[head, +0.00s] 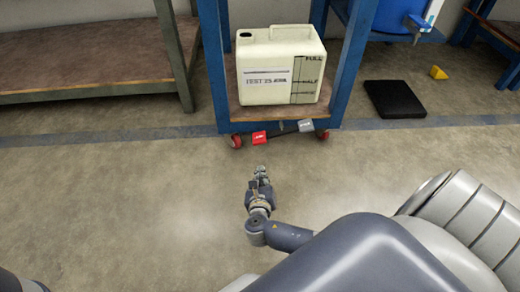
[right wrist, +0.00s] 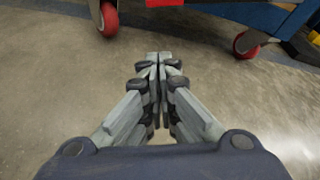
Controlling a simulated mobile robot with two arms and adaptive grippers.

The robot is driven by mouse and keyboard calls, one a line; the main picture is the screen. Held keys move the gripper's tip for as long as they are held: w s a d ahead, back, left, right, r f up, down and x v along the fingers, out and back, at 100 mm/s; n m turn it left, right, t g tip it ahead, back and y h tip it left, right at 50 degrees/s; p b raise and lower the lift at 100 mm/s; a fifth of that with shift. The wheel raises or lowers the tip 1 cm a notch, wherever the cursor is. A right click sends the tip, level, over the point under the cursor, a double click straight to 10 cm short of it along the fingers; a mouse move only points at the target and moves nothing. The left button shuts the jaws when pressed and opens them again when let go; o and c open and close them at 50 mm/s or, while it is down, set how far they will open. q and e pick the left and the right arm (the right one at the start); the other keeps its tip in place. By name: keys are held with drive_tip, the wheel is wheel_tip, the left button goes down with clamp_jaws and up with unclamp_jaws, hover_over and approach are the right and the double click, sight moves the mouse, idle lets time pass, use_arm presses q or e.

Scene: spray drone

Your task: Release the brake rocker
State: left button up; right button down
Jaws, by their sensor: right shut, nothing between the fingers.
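The brake rocker (head: 282,132) is a dark bar low on the front of the blue cart (head: 213,70), between its two red front wheels. Its left end carries a red pad (head: 259,138), its right end a grey pad (head: 306,126). The bar slants in the head view, red end lower in the picture. My right gripper (head: 262,170) is shut and empty, low over the floor in front of the red pad and apart from it. In the right wrist view its fingertips (right wrist: 158,58) meet, and the red pad (right wrist: 164,3) is cut by the top edge. My left gripper is out of view.
A cream jug (head: 278,75) stands on the cart's shelf. The left wheel (head: 236,141) and right wheel (head: 322,135) flank the rocker. A workbench (head: 90,85) stands left; a black mat (head: 394,99) and yellow block (head: 438,72) lie right. The floor before the cart is clear.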

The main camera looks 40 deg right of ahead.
drive_tip(key=b+x, duration=0.2)
drive_tip(key=x, duration=0.1)
drive_tip(key=b+x, duration=0.3)
drive_tip(key=x, duration=0.1)
drive_tip(key=b+x, duration=0.2)
drive_tip(key=x, duration=0.1)
drive_tip(key=shift+f+b, duration=0.35)
drive_tip(key=shift+b, duration=0.05)
drive_tip(key=r, duration=0.2)
drive_tip(key=shift+w+a+r, duration=0.1)
drive_tip(key=shift+a+r, duration=0.2)
drive_tip(key=shift+a, duration=0.05)
drive_tip(key=shift+w+a+r+b, duration=0.1)
drive_tip(key=shift+a+r+b, duration=0.1)
drive_tip(key=shift+r+b, duration=0.6)
drive_tip(key=shift+r+p, duration=0.2)
drive_tip(key=shift+p, duration=0.1)
